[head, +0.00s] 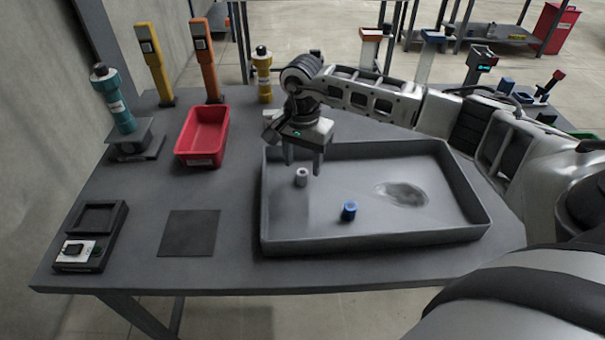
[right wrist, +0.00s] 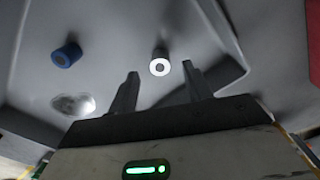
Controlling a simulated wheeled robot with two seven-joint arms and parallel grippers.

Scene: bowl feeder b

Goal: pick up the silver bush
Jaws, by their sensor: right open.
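The silver bush (head: 302,177) stands upright near the left end of the grey tray (head: 375,246). It is a small light cylinder with a hole in its top. My right gripper (head: 303,168) is open and empty, above and close to the silver bush. In the right wrist view, the silver bush (right wrist: 160,66) shows just past and between the two fingertips (right wrist: 161,74); I see no contact. A blue bush (head: 349,211) stands in the tray, to the right and nearer the front; it also shows in the right wrist view (right wrist: 67,55). My left gripper is not in view.
The tray has raised walls and a shallow round patch (head: 402,194) in its floor. A red bin (head: 203,136), a dark square mat (head: 189,233) and a black fixture box (head: 90,236) lie to the left. Coloured posts stand along the back edge.

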